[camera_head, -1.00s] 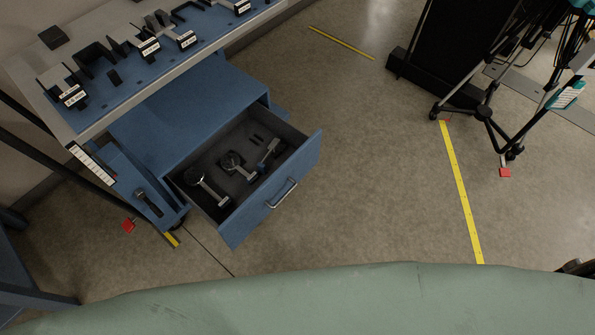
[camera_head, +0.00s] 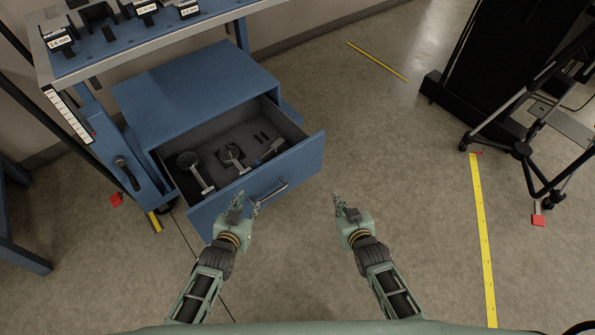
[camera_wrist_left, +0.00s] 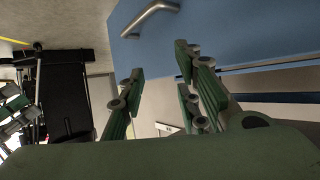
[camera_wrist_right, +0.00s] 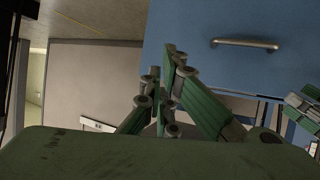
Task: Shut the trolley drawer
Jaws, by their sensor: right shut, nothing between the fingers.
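The blue trolley (camera_head: 190,85) has its drawer (camera_head: 295,160) pulled out, with a silver bar handle (camera_head: 268,193) on the front panel. Several metal tools lie inside, one of them a gauge with a round head (camera_head: 188,160). My left gripper (camera_head: 246,204) is open and empty in front of the drawer front, left of the handle. The left wrist view shows its spread fingers (camera_wrist_left: 157,68) facing the blue panel. My right gripper (camera_head: 342,204) is shut and empty, right of the drawer front. Its fingers meet in the right wrist view (camera_wrist_right: 160,75), with the handle to the right.
A black stand (camera_head: 500,70) and wheeled frame (camera_head: 530,150) are at the right. Yellow tape (camera_head: 482,240) marks the floor. Floor between my right arm and the tape is clear.

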